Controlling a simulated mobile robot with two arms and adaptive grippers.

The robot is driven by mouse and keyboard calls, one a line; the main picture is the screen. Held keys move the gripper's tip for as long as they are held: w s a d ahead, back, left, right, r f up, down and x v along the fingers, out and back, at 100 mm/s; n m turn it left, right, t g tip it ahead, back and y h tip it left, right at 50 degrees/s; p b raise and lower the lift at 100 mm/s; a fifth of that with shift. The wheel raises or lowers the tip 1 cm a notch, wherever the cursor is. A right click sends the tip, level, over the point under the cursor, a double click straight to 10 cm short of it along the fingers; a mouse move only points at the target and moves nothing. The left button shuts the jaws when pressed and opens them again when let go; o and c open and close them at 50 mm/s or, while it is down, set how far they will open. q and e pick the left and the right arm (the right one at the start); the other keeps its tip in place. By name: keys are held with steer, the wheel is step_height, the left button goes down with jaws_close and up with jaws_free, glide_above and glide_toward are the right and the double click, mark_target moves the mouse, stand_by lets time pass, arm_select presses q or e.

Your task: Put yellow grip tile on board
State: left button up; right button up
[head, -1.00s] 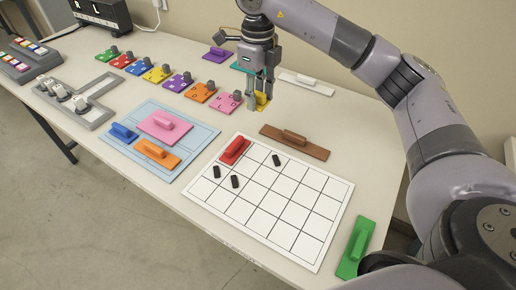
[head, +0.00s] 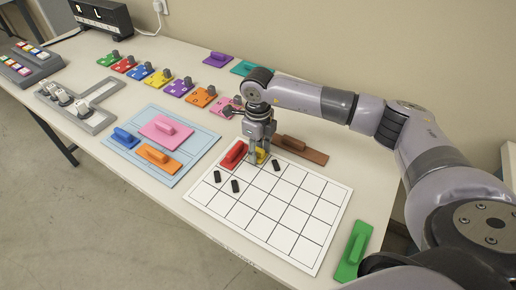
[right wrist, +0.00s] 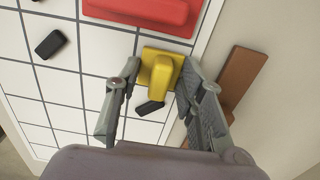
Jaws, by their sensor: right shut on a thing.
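The yellow grip tile (head: 261,155) is at the top edge of the white gridded board (head: 300,222), just right of the red tile (head: 232,153). My right gripper (head: 260,158) is over it, pointing down. In the right wrist view the two fingers of my right gripper (right wrist: 158,88) stand on either side of the raised yellow grip (right wrist: 161,72). The tile's square base lies over the grid beside the red tile (right wrist: 150,12). I cannot tell whether it touches the board. A black piece (right wrist: 150,108) lies close to it. My left gripper is out of view.
Black pieces (head: 235,186) lie on the board's upper left cells. A brown tile (head: 303,150) lies just beyond the board and a green one (head: 353,250) to its right. A blue mat (head: 196,160) with several tiles is on the left. The board's lower right cells are bare.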

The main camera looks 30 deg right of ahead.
mark_target(258, 149)
steer(key=shift+f, duration=0.1)
steer(key=shift+f, duration=0.1)
steer(key=o, duration=1.3)
steer(key=shift+r, duration=0.35)
step_height(258, 149, up, 12)
steer(key=b, duration=0.1)
steer(key=shift+f+b, duration=0.15)
steer(key=shift+b, duration=0.25)
steer(key=shift+f, duration=0.1)
